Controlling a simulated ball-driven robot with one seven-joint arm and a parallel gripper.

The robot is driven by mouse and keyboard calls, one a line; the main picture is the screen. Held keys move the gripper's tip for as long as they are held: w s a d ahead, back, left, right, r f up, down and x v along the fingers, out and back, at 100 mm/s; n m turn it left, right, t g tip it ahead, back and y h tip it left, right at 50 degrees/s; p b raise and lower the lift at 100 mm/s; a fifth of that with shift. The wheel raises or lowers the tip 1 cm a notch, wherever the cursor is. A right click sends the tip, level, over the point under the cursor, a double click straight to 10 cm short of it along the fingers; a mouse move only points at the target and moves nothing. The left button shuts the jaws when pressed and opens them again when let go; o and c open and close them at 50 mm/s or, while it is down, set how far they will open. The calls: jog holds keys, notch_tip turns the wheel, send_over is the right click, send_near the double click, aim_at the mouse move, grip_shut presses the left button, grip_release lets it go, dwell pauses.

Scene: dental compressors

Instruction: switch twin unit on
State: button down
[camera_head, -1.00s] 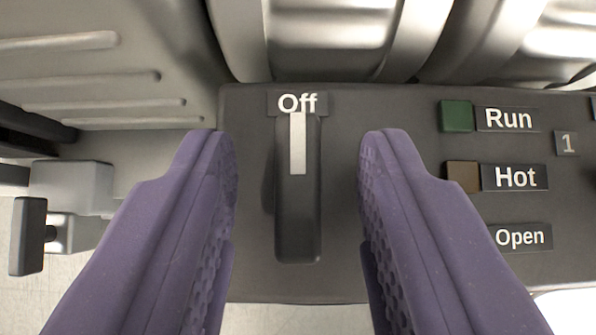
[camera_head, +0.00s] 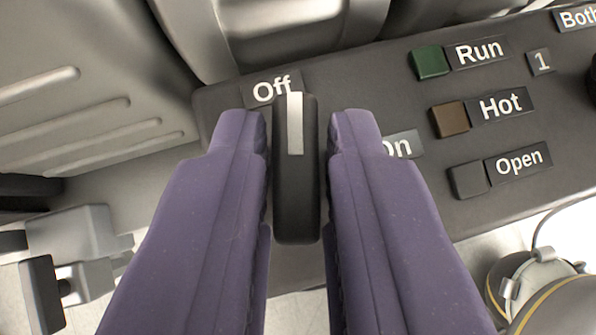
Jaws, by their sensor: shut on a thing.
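The black rotary switch handle (camera_head: 296,195) with a white pointer stripe stands on the dark control panel (camera_head: 365,90). My gripper (camera_head: 297,135) is shut on it, one purple finger on each side. The stripe points just to the right of the "Off" label (camera_head: 272,89), part of which is hidden by the handle. The "On" label (camera_head: 400,145) lies to the right, partly hidden behind the right finger. The handle stands upright in the picture while the panel is tilted.
The green "Run" lamp (camera_head: 430,62), brown "Hot" lamp (camera_head: 450,119) and dark "Open" lamp (camera_head: 468,180) sit on the panel's right. Grey ribbed housing (camera_head: 80,100) rises at left. A round metal part (camera_head: 545,290) is at lower right.

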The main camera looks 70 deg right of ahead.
jog(key=c, duration=1.1)
grip_release()
jog(key=shift+c, duration=0.2)
jog(key=p+v, duration=0.3)
jog(key=v, duration=0.5)
jog(key=shift+p, duration=0.4)
jog(key=shift+w+f, duration=0.1)
jog(key=shift+f, duration=0.05)
